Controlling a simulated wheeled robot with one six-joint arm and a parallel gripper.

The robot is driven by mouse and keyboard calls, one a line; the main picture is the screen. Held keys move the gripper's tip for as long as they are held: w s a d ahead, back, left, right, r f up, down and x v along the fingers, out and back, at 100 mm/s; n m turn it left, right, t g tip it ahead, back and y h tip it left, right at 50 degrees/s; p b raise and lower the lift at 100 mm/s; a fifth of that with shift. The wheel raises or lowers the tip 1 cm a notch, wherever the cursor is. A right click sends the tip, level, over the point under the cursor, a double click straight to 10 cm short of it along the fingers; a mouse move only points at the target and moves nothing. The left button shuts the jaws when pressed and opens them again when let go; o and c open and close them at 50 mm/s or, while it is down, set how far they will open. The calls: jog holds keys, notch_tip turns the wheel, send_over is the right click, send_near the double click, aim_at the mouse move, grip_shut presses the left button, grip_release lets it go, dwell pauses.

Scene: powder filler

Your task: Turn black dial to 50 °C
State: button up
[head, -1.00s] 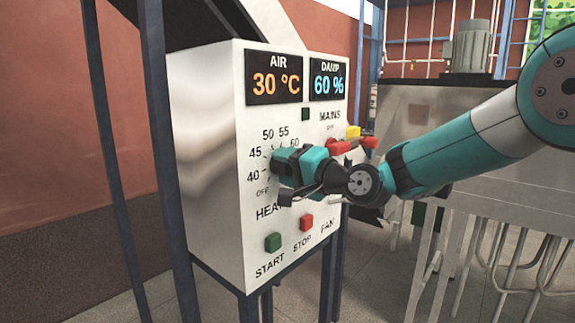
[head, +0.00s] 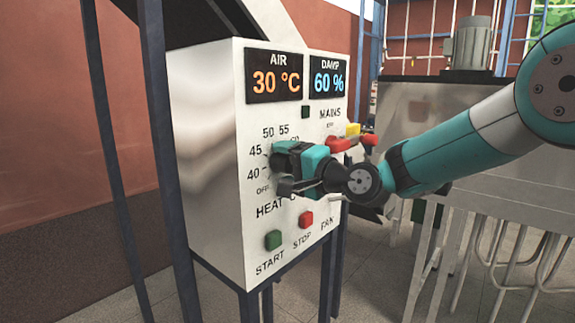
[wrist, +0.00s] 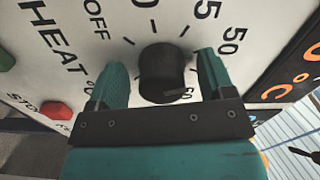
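The black dial (wrist: 162,72) sits on the white control panel (head: 212,110), in the middle of the wrist view, ringed by a heat scale. I cannot make out which number it points to. My gripper (head: 278,172) is at the panel, open, with one finger on each side of the dial. In the wrist view, gaps show between the dial and both teal fingers. In the head view the gripper hides the dial and part of the scale; OFF, 40, 45, 50 and 55 stay readable. The air display (head: 275,78) reads 30 °C.
The green start button (head: 273,240) and red stop button (head: 306,219) are below the dial. A damp display (head: 328,77) reads 60 %. Red and yellow parts (head: 352,132) stick out at the panel's right, close to my arm. A blue post (head: 165,140) stands left of the panel.

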jog(key=b+v, duration=0.7)
jog(key=v, duration=1)
jog(key=shift+b, duration=0.3)
jog(key=shift+s+d, duration=0.15)
jog(key=shift+s, duration=0.05)
